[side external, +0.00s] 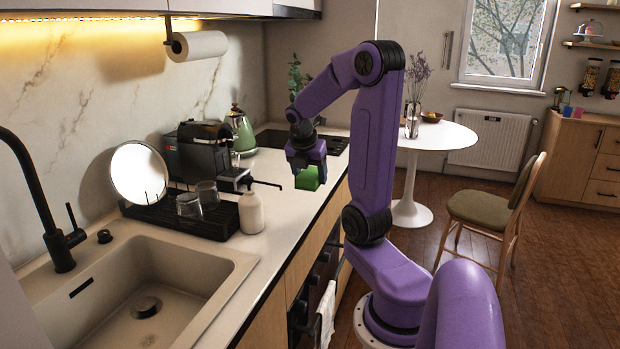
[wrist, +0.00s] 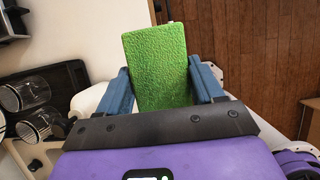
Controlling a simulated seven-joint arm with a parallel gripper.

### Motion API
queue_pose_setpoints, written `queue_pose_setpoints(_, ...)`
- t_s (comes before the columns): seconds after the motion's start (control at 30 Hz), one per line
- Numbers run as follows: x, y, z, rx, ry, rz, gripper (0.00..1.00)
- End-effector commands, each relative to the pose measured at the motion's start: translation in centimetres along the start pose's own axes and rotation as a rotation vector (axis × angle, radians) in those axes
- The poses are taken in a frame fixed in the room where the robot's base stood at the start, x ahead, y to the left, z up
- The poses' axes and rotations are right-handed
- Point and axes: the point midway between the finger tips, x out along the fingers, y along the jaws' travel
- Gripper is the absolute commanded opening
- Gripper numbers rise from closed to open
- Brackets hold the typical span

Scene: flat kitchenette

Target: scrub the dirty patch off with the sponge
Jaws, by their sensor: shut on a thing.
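My gripper (side external: 306,158) is shut on a green sponge (side external: 308,179) and holds it over or near the front edge of the pale counter (side external: 285,212). I cannot tell how far it is above the surface. In the wrist view the rough green sponge (wrist: 158,66) stands out between the two blue fingers of my gripper (wrist: 163,90). No dirty patch can be made out in either view; the sponge and the arm hide part of the counter.
A white bottle (side external: 251,213) and a black rack (side external: 215,222) with glasses (side external: 189,206) stand left of the gripper. A coffee machine (side external: 200,155), kettle (side external: 241,130) and dark hob (side external: 290,138) are behind. The sink (side external: 145,290) is nearer. Counter between bottle and gripper looks mostly clear.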

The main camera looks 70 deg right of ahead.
Motion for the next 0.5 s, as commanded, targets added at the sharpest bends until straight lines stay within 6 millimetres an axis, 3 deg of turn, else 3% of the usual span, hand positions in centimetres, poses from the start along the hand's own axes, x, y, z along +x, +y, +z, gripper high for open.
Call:
queue_pose_setpoints(0.23, -3.9, 0.2, 1.5, -0.002, -0.001, 0.006, 0.42)
queue_pose_setpoints(0.5, -5.2, 6.2, -0.8, -0.104, 0.001, 0.042, 0.42)
